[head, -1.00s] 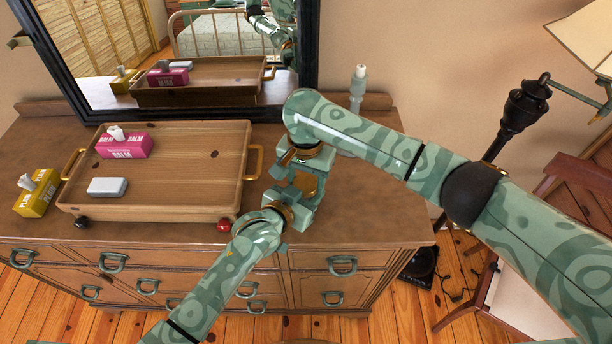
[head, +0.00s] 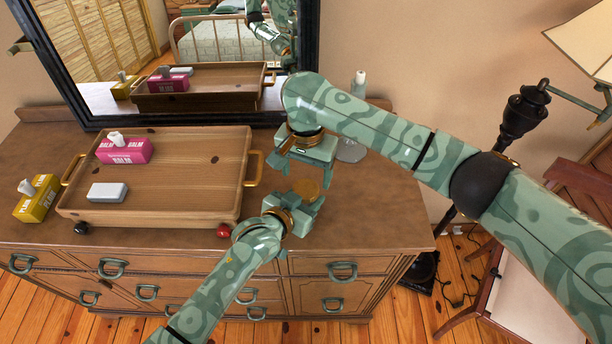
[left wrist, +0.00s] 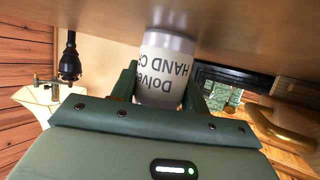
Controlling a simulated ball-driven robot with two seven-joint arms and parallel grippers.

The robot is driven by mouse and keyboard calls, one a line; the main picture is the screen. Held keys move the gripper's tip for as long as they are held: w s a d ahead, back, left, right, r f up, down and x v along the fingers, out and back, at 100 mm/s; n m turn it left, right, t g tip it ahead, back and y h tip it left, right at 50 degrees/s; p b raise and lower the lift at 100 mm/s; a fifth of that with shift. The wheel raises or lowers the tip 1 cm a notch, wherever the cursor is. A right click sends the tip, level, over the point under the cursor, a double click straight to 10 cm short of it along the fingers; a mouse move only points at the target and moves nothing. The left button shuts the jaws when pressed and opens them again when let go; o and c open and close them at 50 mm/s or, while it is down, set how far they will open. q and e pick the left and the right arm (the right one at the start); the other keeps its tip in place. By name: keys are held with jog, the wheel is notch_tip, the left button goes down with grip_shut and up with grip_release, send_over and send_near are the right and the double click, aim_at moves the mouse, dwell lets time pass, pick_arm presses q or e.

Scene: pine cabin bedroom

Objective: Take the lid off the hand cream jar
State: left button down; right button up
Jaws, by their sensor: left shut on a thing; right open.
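The hand cream jar is pale with a grey-mauve base and dark lettering. In the left wrist view the jar (left wrist: 165,68) appears upside down, with its base close to the brown dresser top. My left gripper (head: 306,208) is shut on its sides. In the head view a round golden-brown top (head: 305,189) shows between the two grippers, at the jar's place; I cannot tell whether the lid is loose. My right gripper (head: 312,172) is open and empty, just behind and above that top.
A wooden tray (head: 200,190) on the dresser holds a pink balm box (head: 124,151) and a white block (head: 108,192). A yellow box (head: 37,198) stands left of it. A grey round thing (head: 351,151) and a pale bottle (head: 358,84) are behind my right arm. The dresser's right end is clear.

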pick_arm(q)
jog(key=c, duration=0.6)
grip_release()
jog(key=shift+c, duration=0.2)
